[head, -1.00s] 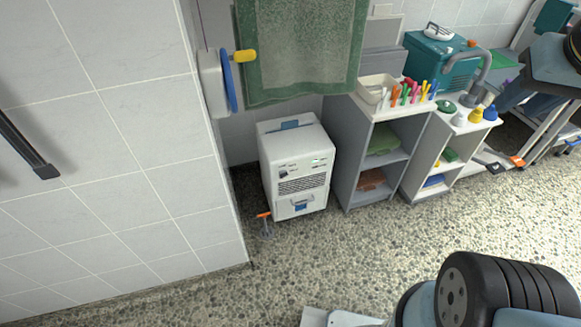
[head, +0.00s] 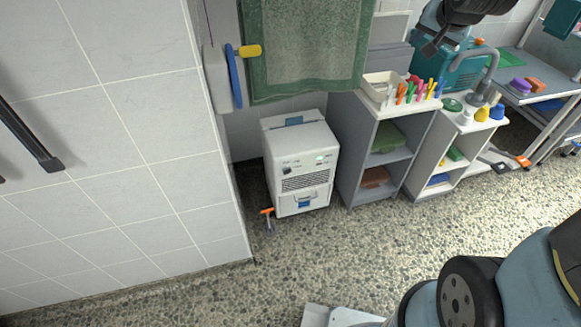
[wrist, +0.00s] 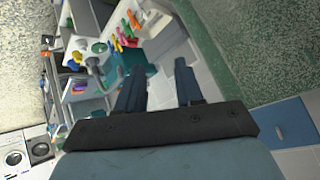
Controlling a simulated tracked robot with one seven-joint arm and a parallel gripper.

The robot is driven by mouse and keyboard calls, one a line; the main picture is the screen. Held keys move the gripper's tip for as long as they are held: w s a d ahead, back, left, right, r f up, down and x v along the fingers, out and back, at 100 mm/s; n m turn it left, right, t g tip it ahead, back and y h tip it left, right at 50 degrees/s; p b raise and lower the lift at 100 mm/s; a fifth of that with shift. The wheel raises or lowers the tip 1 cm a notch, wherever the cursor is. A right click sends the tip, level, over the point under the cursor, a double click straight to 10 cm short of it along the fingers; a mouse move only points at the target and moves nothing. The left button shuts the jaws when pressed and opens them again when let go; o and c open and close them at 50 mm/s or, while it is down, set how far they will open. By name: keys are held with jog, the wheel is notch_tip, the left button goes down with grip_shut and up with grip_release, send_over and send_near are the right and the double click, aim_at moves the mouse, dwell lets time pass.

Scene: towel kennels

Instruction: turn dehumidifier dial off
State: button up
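The dehumidifier (head: 300,180) is a white box on the floor, left of the grey shelf unit in the head view. Its front has a small dark dial (head: 287,170), a lit green display and a vent grille. The dial is too small to read its setting. My gripper (head: 432,42) is at the top right of the head view, above the shelves and well apart from the dehumidifier. In the wrist view my gripper (wrist: 160,82) has its two fingers spread with nothing between them. I cannot make out the dial in the wrist view.
A green towel (head: 305,50) hangs above the dehumidifier. The pebbled floor in front is clear.

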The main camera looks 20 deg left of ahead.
aim_at(287, 171)
jog(key=w+a+f+m+t+y, duration=0.2)
jog(key=w+a+f, duration=1)
jog(key=w+f, duration=0.15)
jog(key=w+a+f+m+t+y, duration=0.1)
jog(key=w+a+f, duration=0.1)
jog(key=a+f, duration=0.55)
jog(key=w+a+f+t, duration=0.15)
jog(key=a+f, duration=0.25)
jog(key=f, duration=0.7)
jog(key=s+a+f+m+y, duration=0.1)
jog(key=s+a+f, duration=0.2)
jog(key=f, duration=0.7)
jog(key=s+a+f+m+y, duration=0.1)
jog(key=s+a+f, duration=0.25)
jog(key=f, duration=0.65)
jog(key=s+d+f+m+t+y, duration=0.2)
jog(key=s+f+y, duration=0.1)
jog(key=s+f, duration=1.3)
jog(key=f+x, duration=0.1)
jog(key=x, duration=1.3)
jog(key=shift+w+d, duration=0.2)
jog(key=shift+d, duration=0.1)
jog(key=shift+f, duration=0.1)
jog(key=shift+c, duration=0.2)
